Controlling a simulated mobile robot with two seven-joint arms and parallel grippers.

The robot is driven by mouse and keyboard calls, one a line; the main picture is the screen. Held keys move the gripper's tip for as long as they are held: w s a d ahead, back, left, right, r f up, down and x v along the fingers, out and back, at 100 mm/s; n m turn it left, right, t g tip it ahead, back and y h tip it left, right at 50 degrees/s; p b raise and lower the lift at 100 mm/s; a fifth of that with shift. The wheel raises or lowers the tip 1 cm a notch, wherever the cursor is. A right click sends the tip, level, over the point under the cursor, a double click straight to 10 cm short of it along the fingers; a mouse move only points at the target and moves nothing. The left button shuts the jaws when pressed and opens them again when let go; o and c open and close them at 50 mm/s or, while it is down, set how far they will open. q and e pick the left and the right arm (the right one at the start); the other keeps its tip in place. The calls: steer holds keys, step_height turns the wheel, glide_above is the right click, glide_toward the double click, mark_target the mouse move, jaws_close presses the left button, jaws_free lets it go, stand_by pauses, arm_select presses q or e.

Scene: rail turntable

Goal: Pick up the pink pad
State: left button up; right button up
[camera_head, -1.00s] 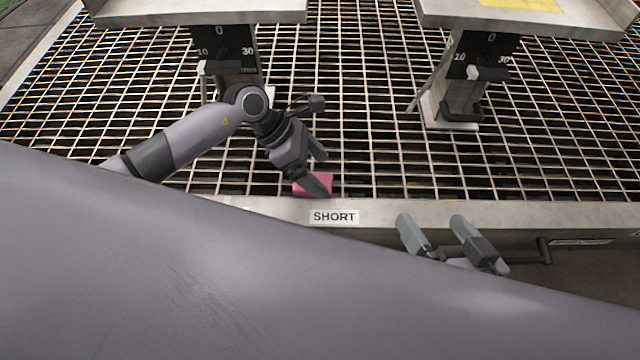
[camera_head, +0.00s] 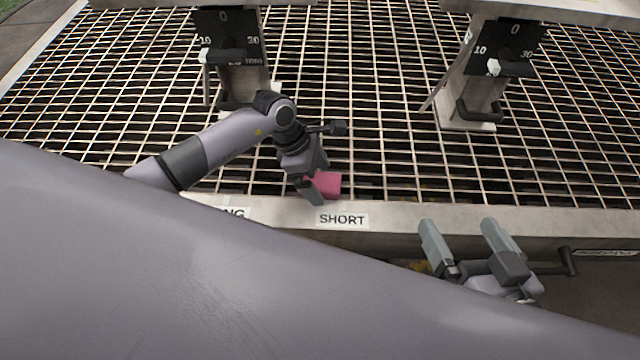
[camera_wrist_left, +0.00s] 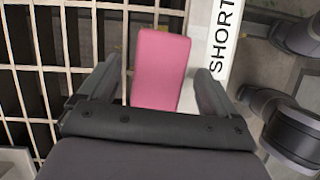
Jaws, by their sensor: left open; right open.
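The pink pad (camera_head: 327,184) lies at the near edge of the grating, just behind the SHORT label. My left gripper (camera_head: 316,190) is over it, pointing down, and partly hides it. In the left wrist view the pink pad (camera_wrist_left: 162,68) stands between the two fingers of the open left gripper (camera_wrist_left: 150,88), with a gap visible at the left finger. I cannot tell whether either finger touches it. My right gripper (camera_head: 465,240) is open and empty in front of the platform's edge, to the right of the pad.
The metal grating (camera_head: 390,120) spreads behind the pad. Two scale posts with dark dials, one at left (camera_head: 228,45) and one at right (camera_head: 490,70), stand on it. The pale front rim (camera_head: 400,213) bears the SHORT label (camera_head: 342,219). A dark handle (camera_head: 568,262) is at the right.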

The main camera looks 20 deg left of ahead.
arm_select(q)
steer(key=shift+f, duration=0.25)
stand_by(0.4)
steer(key=c, duration=1.1)
